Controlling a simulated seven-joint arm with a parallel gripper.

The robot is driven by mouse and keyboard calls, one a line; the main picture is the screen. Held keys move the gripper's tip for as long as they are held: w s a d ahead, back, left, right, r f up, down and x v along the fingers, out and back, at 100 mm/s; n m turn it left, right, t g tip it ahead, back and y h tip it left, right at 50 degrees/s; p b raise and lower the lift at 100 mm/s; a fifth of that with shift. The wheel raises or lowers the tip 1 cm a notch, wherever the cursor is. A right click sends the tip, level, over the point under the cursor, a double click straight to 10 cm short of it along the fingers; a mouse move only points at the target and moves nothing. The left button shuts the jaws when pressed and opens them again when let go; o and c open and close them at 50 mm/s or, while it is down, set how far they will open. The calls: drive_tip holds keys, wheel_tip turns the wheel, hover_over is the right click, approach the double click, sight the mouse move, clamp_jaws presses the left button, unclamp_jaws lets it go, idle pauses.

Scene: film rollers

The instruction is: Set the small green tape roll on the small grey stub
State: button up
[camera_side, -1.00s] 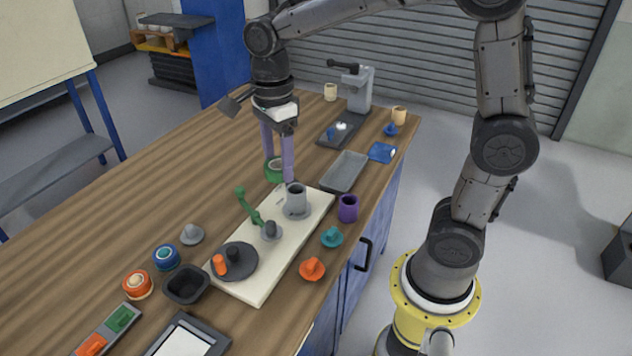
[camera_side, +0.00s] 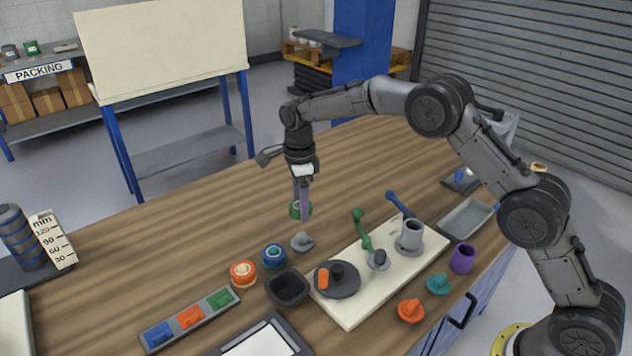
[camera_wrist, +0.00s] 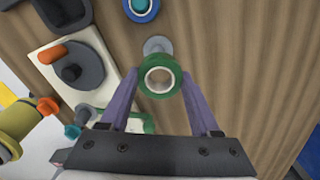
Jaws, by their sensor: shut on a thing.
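My gripper (camera_side: 303,204) is shut on the green tape roll (camera_side: 295,212), a short ring with an open hole. In the wrist view the roll (camera_wrist: 160,60) sits between both fingertips. A loose grey knob with a flared base (camera_side: 302,242) stands on the wood close to the roll; the roll partly covers it in the wrist view (camera_wrist: 156,43). How high the roll is above the table, I cannot tell.
The board also bears a black disc (camera_side: 345,284) with an orange peg and a grey cylinder (camera_side: 412,233). Blue (camera_side: 274,256) and orange (camera_side: 243,273) rolls and a black bowl (camera_side: 287,288) stand left of it. The wood behind my gripper is clear.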

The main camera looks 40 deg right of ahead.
sight(302, 233)
drive_tip(key=shift+s+a+f, duration=0.15)
drive_tip(key=shift+f, duration=4.3)
drive_tip(key=o, duration=1.4)
wheel_tip(302, 233, up, 14)
drive_tip(key=shift+f, duration=0.1)
